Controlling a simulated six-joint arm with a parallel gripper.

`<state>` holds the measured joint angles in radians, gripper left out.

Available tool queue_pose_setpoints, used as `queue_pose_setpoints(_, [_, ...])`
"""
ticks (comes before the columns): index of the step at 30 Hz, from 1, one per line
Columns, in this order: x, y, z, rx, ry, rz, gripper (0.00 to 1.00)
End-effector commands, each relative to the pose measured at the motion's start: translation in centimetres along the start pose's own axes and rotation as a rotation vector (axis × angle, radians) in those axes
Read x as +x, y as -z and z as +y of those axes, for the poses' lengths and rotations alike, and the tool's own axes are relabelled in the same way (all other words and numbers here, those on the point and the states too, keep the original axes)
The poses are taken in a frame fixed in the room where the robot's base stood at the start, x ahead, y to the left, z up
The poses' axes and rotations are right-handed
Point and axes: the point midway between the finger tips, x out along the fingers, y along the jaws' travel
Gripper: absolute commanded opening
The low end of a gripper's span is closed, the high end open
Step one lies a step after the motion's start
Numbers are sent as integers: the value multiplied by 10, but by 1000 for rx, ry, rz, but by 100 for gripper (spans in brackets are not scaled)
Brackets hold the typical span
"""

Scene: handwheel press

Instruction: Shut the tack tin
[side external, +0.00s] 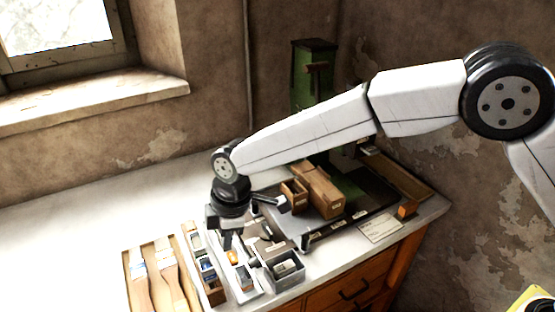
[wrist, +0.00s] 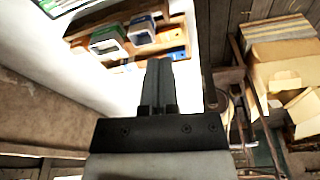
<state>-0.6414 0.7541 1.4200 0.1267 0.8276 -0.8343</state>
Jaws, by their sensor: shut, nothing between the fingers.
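A small grey open-topped tin (side external: 286,270) stands near the bench's front edge in the side view, with something pale inside. I take it for the tack tin. A flat grey-brown piece behind it may be its raised lid, but I cannot tell. My gripper (side external: 229,241) points down just left of the tin, above a narrow white tray, apart from the tin as far as I can see. Its fingers are shut and empty. In the wrist view my gripper (wrist: 160,66) shows closed fingers; I cannot pick out the tin there for certain.
A long wooden tray (side external: 207,281) of small boxes and a tray with brushes (side external: 168,275) lie to the left. A green press (side external: 314,75) stands behind, with wooden boxes (side external: 318,190) on a dark base. The white bench top (side external: 70,230) is clear at far left.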

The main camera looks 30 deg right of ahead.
Motion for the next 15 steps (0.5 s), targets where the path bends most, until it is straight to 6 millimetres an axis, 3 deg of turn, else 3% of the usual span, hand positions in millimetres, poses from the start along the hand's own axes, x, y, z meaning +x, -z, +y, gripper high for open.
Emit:
queue_pose_setpoints(8, [8,0,0,0,0,1,0])
queue_pose_setpoints(15, [34,0,0,1,2,-1,0])
